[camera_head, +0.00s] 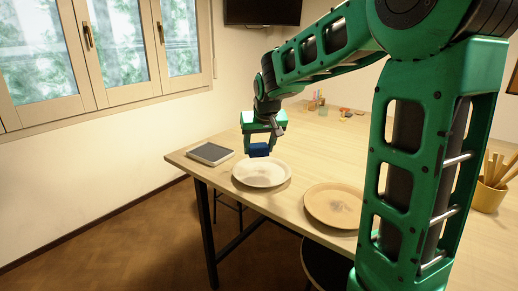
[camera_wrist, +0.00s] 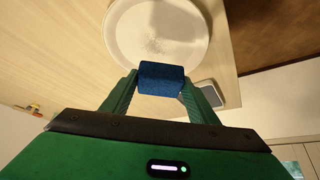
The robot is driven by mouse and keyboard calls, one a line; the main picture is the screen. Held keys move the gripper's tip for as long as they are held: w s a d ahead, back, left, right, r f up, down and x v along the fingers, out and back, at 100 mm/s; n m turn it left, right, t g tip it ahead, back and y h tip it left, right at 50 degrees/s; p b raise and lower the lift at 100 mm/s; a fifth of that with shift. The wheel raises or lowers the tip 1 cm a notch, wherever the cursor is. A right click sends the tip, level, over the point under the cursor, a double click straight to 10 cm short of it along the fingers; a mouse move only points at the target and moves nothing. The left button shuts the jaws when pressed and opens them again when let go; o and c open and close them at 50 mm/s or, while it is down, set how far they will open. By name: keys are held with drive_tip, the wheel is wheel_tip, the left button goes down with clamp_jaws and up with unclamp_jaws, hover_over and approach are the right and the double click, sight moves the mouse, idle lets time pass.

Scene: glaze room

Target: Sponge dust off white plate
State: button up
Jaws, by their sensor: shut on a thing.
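The white plate (camera_head: 262,174) lies on the table near its left corner. In the wrist view the white plate (camera_wrist: 155,20) shows a patch of greyish specks near its middle. My gripper (camera_head: 260,147) is shut on a blue sponge (camera_head: 259,150) and holds it at the far edge of the plate, as the head view shows. In the wrist view the blue sponge (camera_wrist: 161,78) sits between the two green fingers and overlaps the plate's rim. I cannot tell whether the sponge touches the plate.
A tan plate (camera_head: 318,205) with a greyish patch lies right of the white plate. A grey flat tray-like object (camera_head: 211,153) lies left of it. A yellow pot of sticks (camera_head: 488,194) stands at the right. Small coloured items (camera_head: 345,112) sit at the back. The table middle (camera_head: 325,150) is clear.

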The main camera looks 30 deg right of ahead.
drive_tip(key=shift+s+d+f, duration=0.1)
drive_tip(key=shift+s, duration=0.2)
idle(0.6)
